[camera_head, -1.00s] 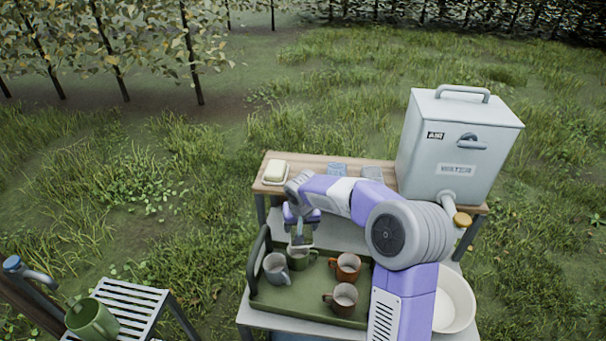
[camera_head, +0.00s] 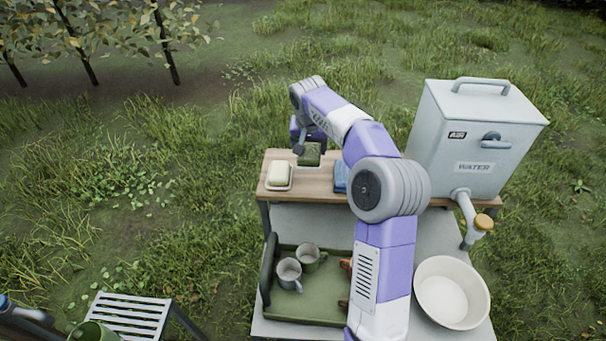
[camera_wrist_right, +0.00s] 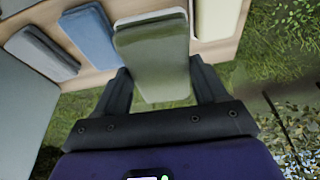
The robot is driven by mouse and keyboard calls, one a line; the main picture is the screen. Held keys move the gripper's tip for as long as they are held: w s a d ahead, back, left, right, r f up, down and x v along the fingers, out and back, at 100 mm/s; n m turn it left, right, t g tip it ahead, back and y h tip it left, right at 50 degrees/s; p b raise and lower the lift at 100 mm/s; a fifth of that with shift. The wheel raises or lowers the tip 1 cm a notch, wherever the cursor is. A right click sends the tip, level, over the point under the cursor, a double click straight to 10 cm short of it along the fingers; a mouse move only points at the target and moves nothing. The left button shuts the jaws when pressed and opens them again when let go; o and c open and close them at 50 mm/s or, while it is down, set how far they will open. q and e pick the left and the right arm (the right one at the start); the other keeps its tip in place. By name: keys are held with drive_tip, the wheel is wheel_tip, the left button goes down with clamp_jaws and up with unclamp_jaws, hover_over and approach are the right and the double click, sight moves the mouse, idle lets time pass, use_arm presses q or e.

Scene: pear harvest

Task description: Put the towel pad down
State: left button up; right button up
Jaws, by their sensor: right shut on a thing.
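The green towel pad (camera_head: 311,155) is in my right gripper (camera_head: 309,148), at the wooden shelf between the white block and a blue pad. In the right wrist view the pad (camera_wrist_right: 153,60) sits between the two dark fingers of the gripper (camera_wrist_right: 162,85), which is shut on it. The pad overlaps the shelf edge there. I cannot tell whether it touches the shelf. My left gripper is not in view.
The shelf (camera_head: 325,187) holds a white block on a dish (camera_head: 279,176), a blue pad (camera_head: 341,178) and, in the wrist view, a grey pad (camera_wrist_right: 42,50). A water tank (camera_head: 478,140) stands right. Below are a mug tray (camera_head: 300,315) and a white basin (camera_head: 452,292).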

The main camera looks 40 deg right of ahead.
sight(309, 157)
drive_tip(key=shift+s, duration=0.3)
wheel_tip(309, 157, down, 10)
drive_tip(key=shift+w+r+b, duration=0.1)
drive_tip(key=shift+r+b, duration=0.05)
drive_tip(key=shift+b, duration=0.2)
drive_tip(key=o, duration=1.1)
drive_tip(key=v, duration=0.7)
drive_tip(key=shift+a, duration=0.25)
